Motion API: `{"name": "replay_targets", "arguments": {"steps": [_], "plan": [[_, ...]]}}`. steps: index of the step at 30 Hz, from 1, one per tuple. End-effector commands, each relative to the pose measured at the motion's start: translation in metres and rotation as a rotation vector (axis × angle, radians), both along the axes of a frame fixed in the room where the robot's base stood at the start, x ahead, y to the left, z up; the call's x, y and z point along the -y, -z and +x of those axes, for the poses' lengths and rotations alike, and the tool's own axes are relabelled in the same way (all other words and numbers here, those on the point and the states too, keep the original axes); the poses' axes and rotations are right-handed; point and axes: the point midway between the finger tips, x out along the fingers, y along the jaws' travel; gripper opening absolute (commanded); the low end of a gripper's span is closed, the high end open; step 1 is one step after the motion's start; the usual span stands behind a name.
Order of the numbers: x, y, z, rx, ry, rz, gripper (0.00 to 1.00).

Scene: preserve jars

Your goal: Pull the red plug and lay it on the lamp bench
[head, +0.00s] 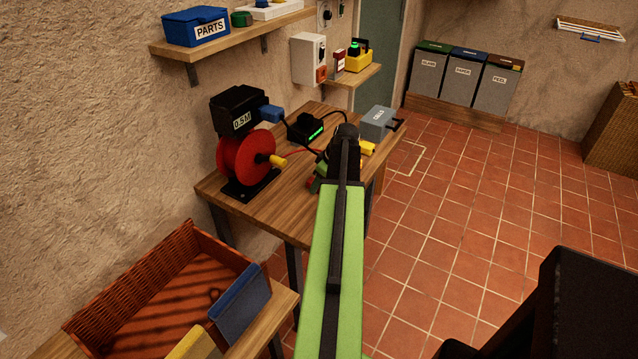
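A wooden bench (285,218) stands against the left wall; no label shows whether it is the lamp bench. On it is a black box with a lit green strip (305,128), with a thin red cable near it. A small red piece (311,184) and a green piece show at the left edge of my arm, which partly covers them. I cannot tell whether the red piece is the plug. My gripper (345,133) is over the bench's right part, seen from behind. Its fingers are hidden, so its opening and any contact cannot be told.
A red reel (245,158) and a black 0.5M box (238,110) fill the bench's left side. A grey CELLS box (378,122) is at its far right. A wall box (309,58) hangs behind. A wicker tray (160,305) is in front.

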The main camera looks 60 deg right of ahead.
Motion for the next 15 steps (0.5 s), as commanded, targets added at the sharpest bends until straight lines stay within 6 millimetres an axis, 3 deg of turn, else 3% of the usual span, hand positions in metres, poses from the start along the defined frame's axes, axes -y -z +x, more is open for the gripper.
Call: {"name": "replay_targets", "arguments": {"steps": [1, 5, 15], "plan": [[-0.0001, -0.0003, 0.0001, 0.000, 0.000, 0.000, 0.51], [-0.0006, -0.0003, 0.0007, 0.000, -0.001, 0.001, 0.68], [-0.0006, -0.0020, 0.0003, 0.000, -0.001, 0.001, 0.69]]}}
